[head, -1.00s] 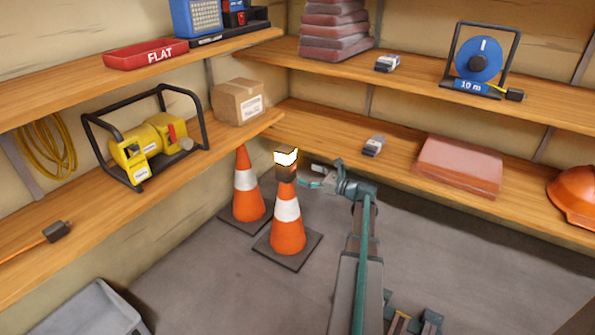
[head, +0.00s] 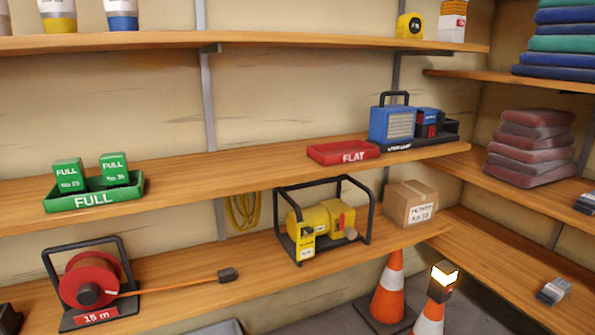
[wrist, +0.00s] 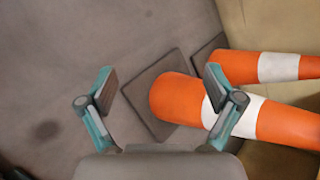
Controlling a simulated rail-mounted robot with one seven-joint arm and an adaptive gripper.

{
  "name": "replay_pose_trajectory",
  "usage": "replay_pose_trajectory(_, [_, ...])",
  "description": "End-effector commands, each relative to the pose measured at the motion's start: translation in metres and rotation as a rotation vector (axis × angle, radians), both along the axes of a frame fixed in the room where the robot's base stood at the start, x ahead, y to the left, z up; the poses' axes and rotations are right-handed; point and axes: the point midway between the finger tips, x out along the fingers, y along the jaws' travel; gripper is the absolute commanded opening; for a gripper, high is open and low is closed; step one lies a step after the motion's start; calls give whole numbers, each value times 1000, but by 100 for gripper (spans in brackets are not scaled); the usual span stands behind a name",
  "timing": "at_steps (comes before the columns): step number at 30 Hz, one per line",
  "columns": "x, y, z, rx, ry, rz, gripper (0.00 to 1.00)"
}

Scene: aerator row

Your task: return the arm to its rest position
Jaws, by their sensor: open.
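My gripper (wrist: 160,95) shows in the wrist view with its two fingers spread apart and nothing between them. My arm and gripper do not show in the head view.
In the head view two cones stand at the lower right, a lit lamp (head: 444,276) on top of the front cone (head: 430,318). Shelves hold a yellow generator (head: 320,222), a cardboard box (head: 410,204), a red FLAT tray (head: 343,152), a green FULL tray (head: 94,194) and a cable reel (head: 92,284).

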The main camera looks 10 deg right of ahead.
Motion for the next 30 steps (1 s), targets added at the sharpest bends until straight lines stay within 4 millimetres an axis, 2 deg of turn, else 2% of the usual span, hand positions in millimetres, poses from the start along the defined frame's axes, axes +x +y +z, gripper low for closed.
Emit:
replay_pose_trajectory(1, [-15, 34, 9, -52, 46, 103, 91])
replay_pose_trajectory(3, [-33, 69, 1, -124, 100, 248, 91])
replay_pose_trajectory(8, [-83, 137, -3, -250, 205, 569, 91])
replay_pose_trajectory(12, [-130, 184, 7, -326, 280, 835, 91])
replay_pose_trajectory(17, [-184, 226, 29, -385, 355, 1112, 91])
replay_pose_trajectory(21, [-229, 253, 58, -418, 416, 1319, 91])
replay_pose_trajectory(27, [-287, 284, 105, -436, 495, 1545, 91])
replay_pose_trajectory(30, [-309, 299, 126, -429, 516, 1624, 91])
